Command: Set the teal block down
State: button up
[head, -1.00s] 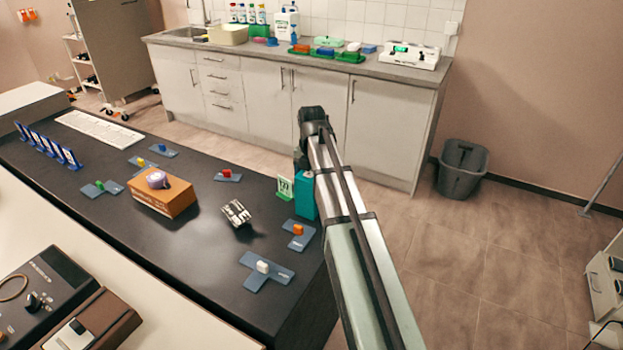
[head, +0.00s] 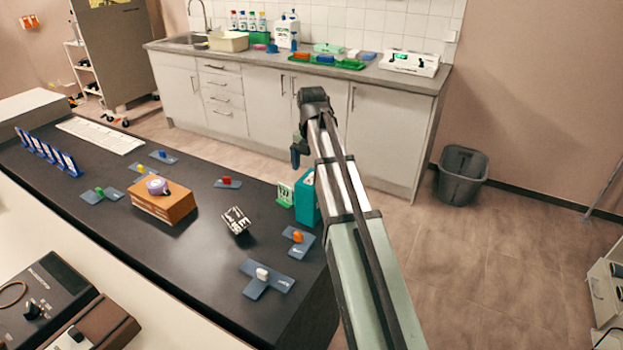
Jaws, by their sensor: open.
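The teal block (head: 306,204) stands upright at the right edge of the black table top (head: 190,252), beside a small green-and-white sign (head: 285,193). My arm covers part of its right side. The dark end of my gripper (head: 296,158) is just above the block's top in the picture, left of my arm. The gripper is open and I see nothing held in it. Its fingertips are small and partly hidden, so I cannot tell the exact gap to the block.
On the table are an orange-brown box (head: 164,206) with a purple item on top, a tilted black-and-white object (head: 236,221), and several blue-grey mats with small coloured blocks, one orange (head: 298,237). A counter (head: 280,64) and grey bin (head: 462,175) stand beyond.

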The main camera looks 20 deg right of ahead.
jog(key=shift+r, duration=2.5)
